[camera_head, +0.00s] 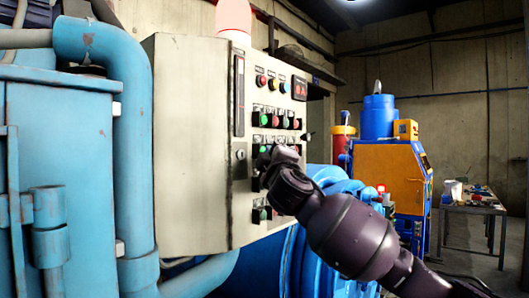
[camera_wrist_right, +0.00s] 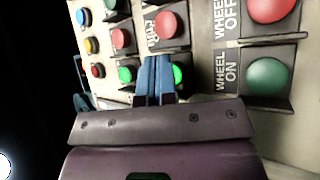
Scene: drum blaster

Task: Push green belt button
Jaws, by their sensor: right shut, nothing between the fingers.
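The grey control panel (camera_head: 199,150) carries rows of green and red buttons. In the right wrist view a lit green button (camera_wrist_right: 178,76) is partly hidden behind my right gripper (camera_wrist_right: 157,62). Another lit green button (camera_wrist_right: 125,75) sits to its left. I cannot read which one is labelled belt. My right gripper is shut and empty, its blue fingertips just in front of the panel between these two buttons, closer to the right one. I cannot tell whether they touch. In the head view my right gripper (camera_head: 268,165) covers part of the panel's lower buttons. My left gripper is not in view.
A large green button (camera_wrist_right: 266,76) labelled WHEEL ON and a red WHEEL OFF button (camera_wrist_right: 270,8) are right of the fingers. Blue pipework (camera_head: 100,40) stands left of the panel. A blue and orange machine (camera_head: 385,175) and a table (camera_head: 470,208) stand farther back.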

